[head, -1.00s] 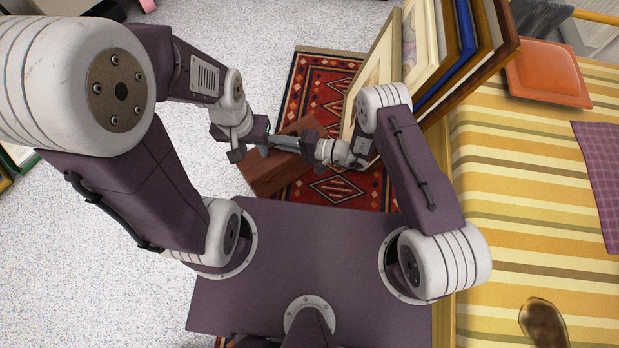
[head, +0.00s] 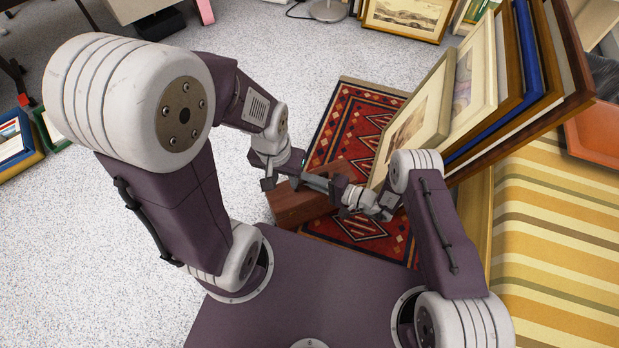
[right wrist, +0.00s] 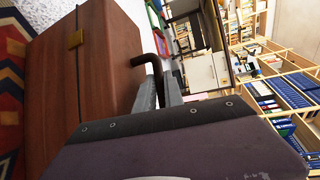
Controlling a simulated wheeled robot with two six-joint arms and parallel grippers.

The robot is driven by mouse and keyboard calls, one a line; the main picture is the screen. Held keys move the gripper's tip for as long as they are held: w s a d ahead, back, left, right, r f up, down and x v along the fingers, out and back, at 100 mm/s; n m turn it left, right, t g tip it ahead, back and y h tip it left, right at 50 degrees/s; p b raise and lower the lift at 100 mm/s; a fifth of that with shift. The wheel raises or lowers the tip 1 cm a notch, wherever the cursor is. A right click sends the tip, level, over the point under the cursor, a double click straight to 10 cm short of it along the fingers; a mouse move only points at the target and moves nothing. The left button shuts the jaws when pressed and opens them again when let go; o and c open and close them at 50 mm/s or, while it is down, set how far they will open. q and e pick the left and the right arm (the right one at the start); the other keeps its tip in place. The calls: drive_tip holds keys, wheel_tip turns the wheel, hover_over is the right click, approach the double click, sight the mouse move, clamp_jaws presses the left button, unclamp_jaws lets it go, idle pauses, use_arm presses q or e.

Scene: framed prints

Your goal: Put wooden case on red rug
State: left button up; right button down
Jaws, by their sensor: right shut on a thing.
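The reddish-brown wooden case (head: 300,206) is in front of my body in the head view, over the near left edge of the red patterned rug (head: 351,118). I cannot tell whether it touches the rug or floor. My right gripper (head: 315,182) is shut on the case's dark handle (right wrist: 145,62). In the right wrist view the case (right wrist: 95,75) fills the left side, with a brass latch. My left gripper (head: 281,178) is beside the case's far left end, its fingers apart, apparently empty. My arms hide part of the case and rug.
Several framed prints (head: 490,80) lean in a row at the rug's right side. More frames (head: 405,18) stand at the back.

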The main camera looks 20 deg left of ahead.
drive_tip(key=shift+f, duration=0.15)
drive_tip(key=c, duration=1.5)
unclamp_jaws()
drive_tip(key=shift+f, duration=0.1)
drive_tip(key=shift+o, duration=0.2)
drive_tip(key=shift+d+r+p, duration=0.15)
drive_tip(key=shift+r+p, duration=0.1)
drive_tip(key=shift+p, duration=0.1)
drive_tip(key=p+v, duration=0.5)
drive_tip(key=v, duration=0.6)
drive_tip(key=shift+d, duration=0.4)
